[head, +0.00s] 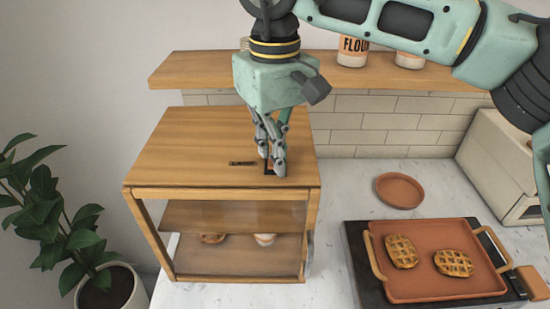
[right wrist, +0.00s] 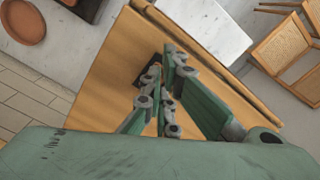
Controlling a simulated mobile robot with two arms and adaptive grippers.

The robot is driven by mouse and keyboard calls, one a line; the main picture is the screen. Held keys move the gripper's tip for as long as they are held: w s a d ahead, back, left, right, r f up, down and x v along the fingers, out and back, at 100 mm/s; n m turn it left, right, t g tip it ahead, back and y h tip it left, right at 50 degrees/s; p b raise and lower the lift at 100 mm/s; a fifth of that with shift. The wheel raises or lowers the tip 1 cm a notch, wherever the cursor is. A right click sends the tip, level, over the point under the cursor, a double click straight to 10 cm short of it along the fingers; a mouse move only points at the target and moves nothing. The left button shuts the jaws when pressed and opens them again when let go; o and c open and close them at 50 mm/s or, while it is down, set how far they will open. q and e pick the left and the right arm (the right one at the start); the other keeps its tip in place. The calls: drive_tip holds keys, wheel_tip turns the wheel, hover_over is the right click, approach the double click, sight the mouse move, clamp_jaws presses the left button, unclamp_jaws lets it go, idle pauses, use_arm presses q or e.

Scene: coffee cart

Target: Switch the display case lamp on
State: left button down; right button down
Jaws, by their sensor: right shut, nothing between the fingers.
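The display case (head: 222,194) is a wooden box with a clear front, standing on the marble counter. A waffle and a small cup show dimly inside it. On its top are a small dark label (head: 242,163) and a dark switch plate (head: 268,168); the plate also shows in the right wrist view (right wrist: 150,72). My right gripper (head: 278,168) points down at the plate, its fingers together and empty. In the right wrist view the fingertips (right wrist: 172,62) overlap the plate and partly hide it. I cannot tell whether they touch it. My left gripper is out of view.
A tray (head: 428,286) with two waffles sits on a dark base at the right. A round terracotta plate (head: 399,190) lies behind it. A wooden shelf (head: 200,68) with jars runs above. A potted plant (head: 60,215) stands at the left.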

drive_tip(key=shift+f, duration=0.3)
drive_tip(key=shift+r+p, duration=0.7)
drive_tip(key=shift+r, duration=0.15)
wheel_tip(320, 180, up, 5)
drive_tip(key=p, duration=0.4)
drive_tip(key=shift+r+p, duration=0.2)
drive_tip(key=shift+p, duration=0.15)
drive_tip(key=shift+f, duration=0.1)
